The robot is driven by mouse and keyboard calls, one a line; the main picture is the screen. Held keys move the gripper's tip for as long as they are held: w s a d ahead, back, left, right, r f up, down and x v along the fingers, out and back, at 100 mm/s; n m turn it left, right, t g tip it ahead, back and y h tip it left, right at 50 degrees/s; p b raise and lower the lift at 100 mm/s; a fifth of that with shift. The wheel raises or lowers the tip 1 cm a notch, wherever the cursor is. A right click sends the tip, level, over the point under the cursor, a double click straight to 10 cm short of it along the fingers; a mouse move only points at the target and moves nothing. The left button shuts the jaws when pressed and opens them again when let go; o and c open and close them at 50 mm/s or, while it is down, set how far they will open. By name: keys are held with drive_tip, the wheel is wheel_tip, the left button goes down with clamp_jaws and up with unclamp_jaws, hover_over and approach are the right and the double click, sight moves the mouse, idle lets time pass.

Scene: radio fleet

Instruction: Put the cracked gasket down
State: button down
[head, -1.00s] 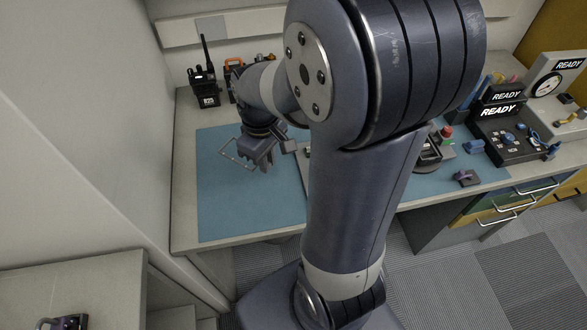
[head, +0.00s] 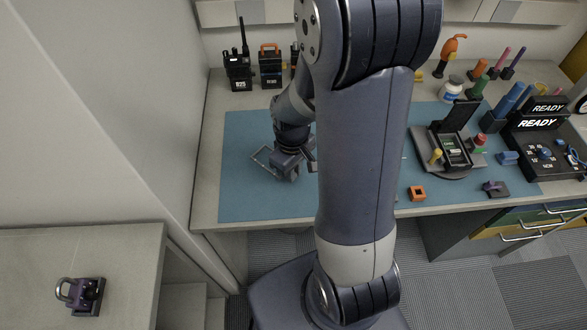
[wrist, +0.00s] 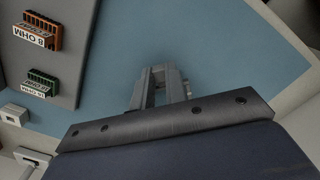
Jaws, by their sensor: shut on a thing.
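The cracked gasket (head: 263,167) is a thin grey rectangular frame, seen in the head view sticking out to the left of my gripper. My gripper (head: 291,175) is shut on it and points down over the left part of the blue mat (head: 245,195). I cannot tell whether the gasket touches the mat. In the wrist view my gripper's fingers (wrist: 160,88) show above the blue mat (wrist: 225,60), but the gasket is not clear there. My arm hides the middle of the bench in the head view.
Black radios (head: 238,72) stand behind the mat at left. An open device (head: 452,145), an orange square part (head: 417,193) and a READY tester (head: 545,140) are at right. A purple padlock-like item (head: 86,295) lies on the side counter. The mat's front left is clear.

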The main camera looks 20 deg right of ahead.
drive_tip(key=shift+f+b, duration=0.45)
drive_tip(key=shift+f, duration=0.2)
drive_tip(key=c, duration=1.4)
unclamp_jaws()
drive_tip(key=shift+c, duration=0.2)
drive_tip(key=shift+r, duration=0.15)
wheel_tip(320, 180, up, 13)
drive_tip(key=p, duration=0.2)
drive_tip(key=shift+w, duration=0.15)
wheel_tip(320, 180, down, 13)
drive_tip(key=shift+f+b, duration=0.2)
drive_tip(key=shift+b, duration=0.85)
drive_tip(key=shift+r+p, duration=0.35)
drive_tip(key=shift+r, duration=0.05)
